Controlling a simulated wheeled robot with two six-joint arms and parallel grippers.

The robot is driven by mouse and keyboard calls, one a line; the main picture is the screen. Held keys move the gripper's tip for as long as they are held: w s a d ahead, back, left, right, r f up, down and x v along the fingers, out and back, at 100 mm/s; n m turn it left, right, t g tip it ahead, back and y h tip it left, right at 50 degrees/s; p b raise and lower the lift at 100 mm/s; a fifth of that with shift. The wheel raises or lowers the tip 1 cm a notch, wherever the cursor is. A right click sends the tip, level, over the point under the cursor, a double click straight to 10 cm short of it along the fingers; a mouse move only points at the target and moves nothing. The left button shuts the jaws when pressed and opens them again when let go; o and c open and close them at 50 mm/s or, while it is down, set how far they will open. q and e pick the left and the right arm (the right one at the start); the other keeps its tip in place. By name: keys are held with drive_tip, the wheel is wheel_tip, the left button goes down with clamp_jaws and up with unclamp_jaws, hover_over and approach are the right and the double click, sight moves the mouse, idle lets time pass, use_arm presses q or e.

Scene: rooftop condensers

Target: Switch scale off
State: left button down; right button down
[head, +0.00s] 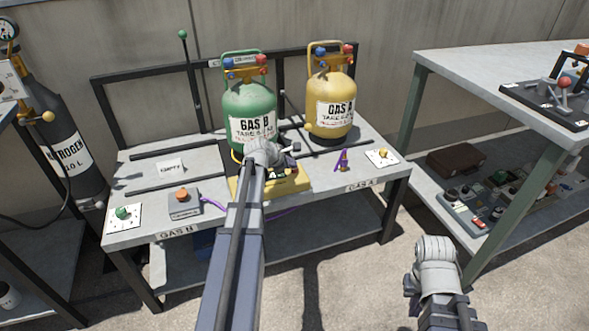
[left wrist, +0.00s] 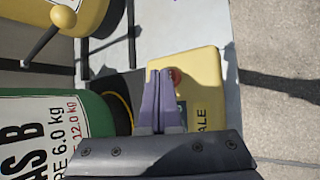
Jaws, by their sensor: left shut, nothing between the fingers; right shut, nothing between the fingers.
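The yellow scale (head: 298,182) lies on the grey bench, partly behind my left arm. In the left wrist view the scale (left wrist: 202,65) shows a red button (left wrist: 175,77) and the letters "ALE". My left gripper (head: 292,150) is shut and empty, over the scale; its purple-grey fingertips (left wrist: 159,74) appear close beside the red button. I cannot tell whether they touch it. My right gripper (head: 437,250) is shut and empty at the lower right, away from the bench; its fingers are not clear.
The green GAS B cylinder (head: 249,105) stands close behind the scale, and the yellow GAS A cylinder (head: 332,92) stands to its right. A grey box with an orange button (head: 182,195) sits at the bench's left. A second table (head: 500,70) stands at right.

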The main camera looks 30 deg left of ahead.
sight(292, 170)
use_arm(q)
drive_tip(key=shift+f, duration=0.2)
drive_tip(key=shift+r, duration=0.15)
idle(0.3)
drive_tip(key=shift+r+p, duration=0.9)
wheel_tip(292, 170, up, 5)
drive_tip(key=p, duration=0.5)
idle(0.5)
